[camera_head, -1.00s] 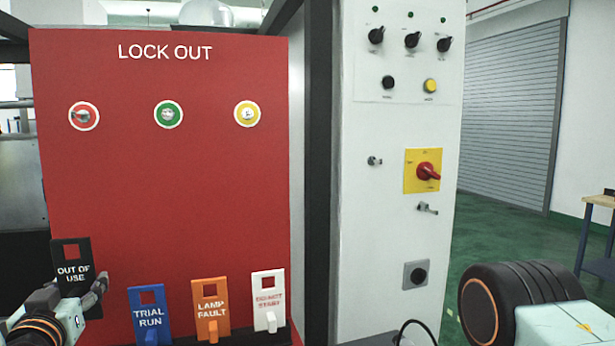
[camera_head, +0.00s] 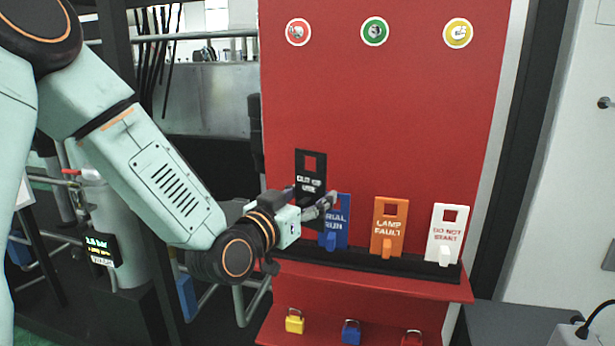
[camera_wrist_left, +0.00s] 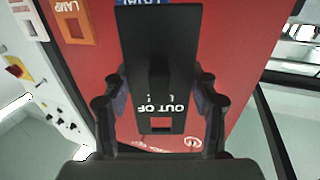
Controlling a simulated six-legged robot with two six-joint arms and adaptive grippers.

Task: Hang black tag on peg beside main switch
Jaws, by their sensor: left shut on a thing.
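The black "OUT OF USE" tag (camera_head: 311,163) is upright in front of the red board, above the tag rail and partly over the blue tag. My left gripper (camera_head: 308,204) is shut on it near its lower part. In the left wrist view the tag (camera_wrist_left: 158,45) stands between the two fingers (camera_wrist_left: 160,98), its lettering upside down. A metal peg (camera_head: 604,102) shows on the white panel at the head view's right edge. The main switch (camera_wrist_left: 19,69), red on yellow, shows only at the wrist view's left edge. My right gripper is not in view.
Blue (camera_head: 341,212), orange (camera_head: 389,226) and white (camera_head: 449,228) tags stand on the black rail (camera_head: 410,265). Padlocks (camera_head: 294,321) sit on the shelf below. A dark post (camera_head: 510,150) separates the red board from the white panel (camera_head: 560,200).

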